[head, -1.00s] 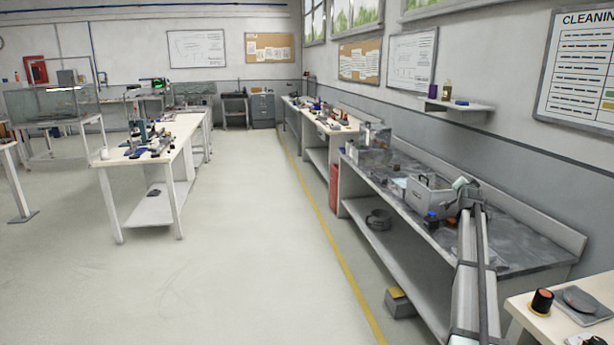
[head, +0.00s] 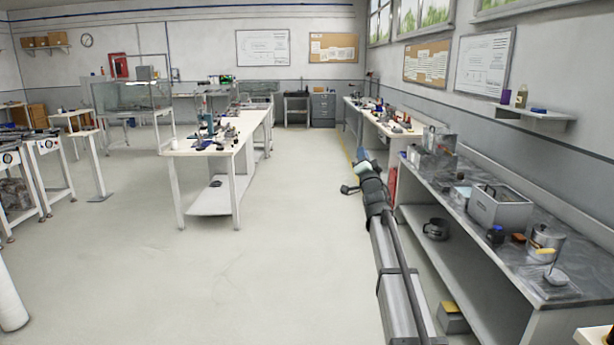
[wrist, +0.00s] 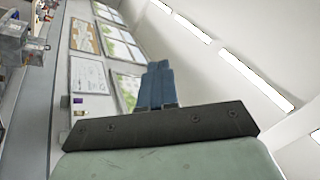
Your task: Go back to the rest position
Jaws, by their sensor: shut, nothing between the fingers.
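My gripper (wrist: 157,85) shows in the wrist view as two blue fingers pressed side by side, with nothing between them. Behind the fingers that view shows the windows, the wall boards and the ceiling lights. In the head view my gripper (head: 362,160) is small, at the far end of my outstretched arm. It is over the floor to the left of the grey metal bench (head: 470,225), clear of the bench top.
The metal bench carries a grey box (head: 498,212), a metal pot (head: 543,242) and small items. A white worktable (head: 190,150) with tools stands at centre left. The floor (head: 290,250) between is open. A yellow-topped box (head: 452,318) lies by the bench.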

